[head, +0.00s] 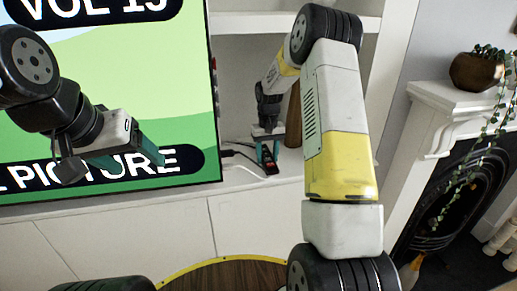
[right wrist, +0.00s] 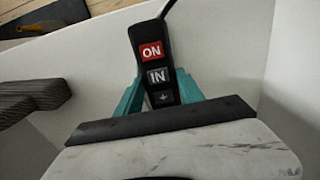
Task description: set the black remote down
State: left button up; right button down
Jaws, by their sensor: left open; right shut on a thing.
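The black remote (head: 268,160) is at the right end of the white cabinet top, in the head view. My right gripper (head: 266,142) is shut on it from above. In the right wrist view the remote (right wrist: 154,62) stands between the teal fingers (right wrist: 160,88), its red ON and grey IN buttons facing the camera. I cannot tell whether its lower end touches the white surface. My left gripper (head: 150,152) is open and empty, in front of the television screen.
The television (head: 150,120) stands left of the remote. Dark and white cables (head: 238,160) lie beside the remote. A brown wooden object (head: 293,118) stands behind my right arm. A round wooden table (head: 225,275) is at the bottom. A plant pot (head: 475,72) sits on the mantel at right.

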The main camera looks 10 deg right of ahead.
aim_at(267, 157)
jog(key=shift+f, duration=0.1)
jog(key=c, duration=0.7)
grip_release()
notch_tip(267, 157, up, 8)
jog(key=shift+f, duration=0.15)
jog(key=shift+s, duration=0.1)
